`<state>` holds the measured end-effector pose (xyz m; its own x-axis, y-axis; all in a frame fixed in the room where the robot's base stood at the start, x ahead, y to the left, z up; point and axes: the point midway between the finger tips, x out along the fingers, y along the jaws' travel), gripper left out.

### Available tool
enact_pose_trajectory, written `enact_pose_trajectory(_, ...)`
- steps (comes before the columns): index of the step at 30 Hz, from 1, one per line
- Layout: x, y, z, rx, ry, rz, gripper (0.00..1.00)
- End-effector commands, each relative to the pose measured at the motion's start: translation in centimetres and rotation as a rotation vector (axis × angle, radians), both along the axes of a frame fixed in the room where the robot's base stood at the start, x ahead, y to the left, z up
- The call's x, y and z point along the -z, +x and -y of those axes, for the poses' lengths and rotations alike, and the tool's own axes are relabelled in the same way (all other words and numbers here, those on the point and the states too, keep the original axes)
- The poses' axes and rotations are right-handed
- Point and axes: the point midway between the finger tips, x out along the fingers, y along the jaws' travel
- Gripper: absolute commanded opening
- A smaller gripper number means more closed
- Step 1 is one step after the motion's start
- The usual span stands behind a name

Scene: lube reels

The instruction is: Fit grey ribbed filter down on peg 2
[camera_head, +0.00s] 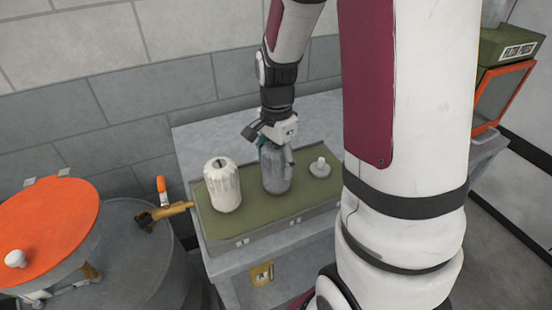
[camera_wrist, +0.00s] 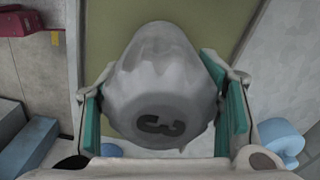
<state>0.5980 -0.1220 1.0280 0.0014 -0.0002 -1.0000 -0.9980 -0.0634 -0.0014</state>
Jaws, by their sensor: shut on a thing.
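The grey ribbed filter (camera_head: 275,172) is upright at the middle of the tray in the head view. My gripper (camera_head: 273,146) is shut on its upper part from above. In the wrist view, the filter (camera_wrist: 160,85) sits between the teal finger pads of my gripper (camera_wrist: 165,103), and its end face carries a dark "3". I cannot tell whether its lower end touches the mat, or whether a peg is under it. A bare pale peg (camera_head: 320,167) on a round base stands just to its right. I can read no peg numbers.
The shallow tray (camera_head: 270,230) has a green mat and a low rim. A drum with an orange lid (camera_head: 50,220) and an orange-handled tap (camera_head: 163,190) is at left.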

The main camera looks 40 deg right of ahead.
Motion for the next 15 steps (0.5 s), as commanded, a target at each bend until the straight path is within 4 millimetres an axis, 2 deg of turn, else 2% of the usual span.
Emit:
enact_pose_trajectory(4, 0.35, 0.02, 0.00, 0.000, 0.000, 0.000, 0.24)
enact_pose_trajectory(5, 0.32, 0.02, 0.00, 0.000, 0.000, 0.001, 0.64)
enact_pose_trajectory(7, 0.29, 0.01, 0.00, 0.000, 0.000, 0.001, 0.80)
enact_pose_trajectory(8, 0.29, 0.01, 0.00, 0.000, 0.000, 0.001, 0.83)
enact_pose_trajectory(15, 0.29, 0.01, 0.00, 0.000, 0.000, 0.000, 0.83)
